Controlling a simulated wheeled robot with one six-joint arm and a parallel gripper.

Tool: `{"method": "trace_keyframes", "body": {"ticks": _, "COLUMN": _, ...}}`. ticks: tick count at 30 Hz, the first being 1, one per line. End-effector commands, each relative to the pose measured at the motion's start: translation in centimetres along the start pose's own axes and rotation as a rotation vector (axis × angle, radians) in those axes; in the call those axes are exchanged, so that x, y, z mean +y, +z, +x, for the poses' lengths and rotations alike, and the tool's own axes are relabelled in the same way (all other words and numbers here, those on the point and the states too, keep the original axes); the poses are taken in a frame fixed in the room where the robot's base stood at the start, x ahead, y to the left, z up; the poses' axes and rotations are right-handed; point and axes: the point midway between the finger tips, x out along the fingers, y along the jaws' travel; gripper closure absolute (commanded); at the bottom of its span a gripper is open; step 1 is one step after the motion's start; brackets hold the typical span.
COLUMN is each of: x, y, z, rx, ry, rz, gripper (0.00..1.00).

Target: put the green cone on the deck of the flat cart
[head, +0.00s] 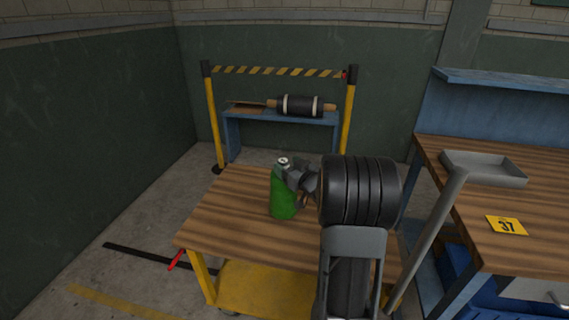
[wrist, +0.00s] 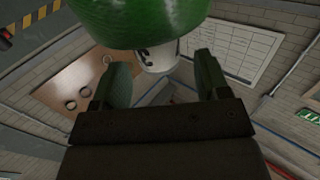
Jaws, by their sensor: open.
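A green, bottle-shaped thing (head: 284,197) with a rounded shoulder and a pale top stands upright on a wood-topped, yellow-legged cart (head: 225,222). Gaps show beside the neck. My arm hides the cart's right part.
A blue bench (head: 280,115) with a dark roller stands behind a striped barrier (head: 280,72). At right, a workbench (head: 520,240) holds a grey tray (head: 484,168) and a yellow 37 card (head: 507,226). The cart's wooden top is bare left of the green thing.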

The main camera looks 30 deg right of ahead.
Motion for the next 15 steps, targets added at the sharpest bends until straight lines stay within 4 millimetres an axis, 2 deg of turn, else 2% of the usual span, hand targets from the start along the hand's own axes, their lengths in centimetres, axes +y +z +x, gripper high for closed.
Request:
{"method": "trace_keyframes", "body": {"ticks": 6, "x": 0.1, "y": -0.1, "z": -4.5, "rx": 0.0, "ry": 0.005, "rz": 0.001, "gripper": 0.31}}
{"method": "trace_keyframes", "body": {"ticks": 15, "x": 0.1, "y": -0.1, "z": -8.7, "rx": 0.001, "ry": 0.002, "rz": -0.001, "gripper": 0.31}}
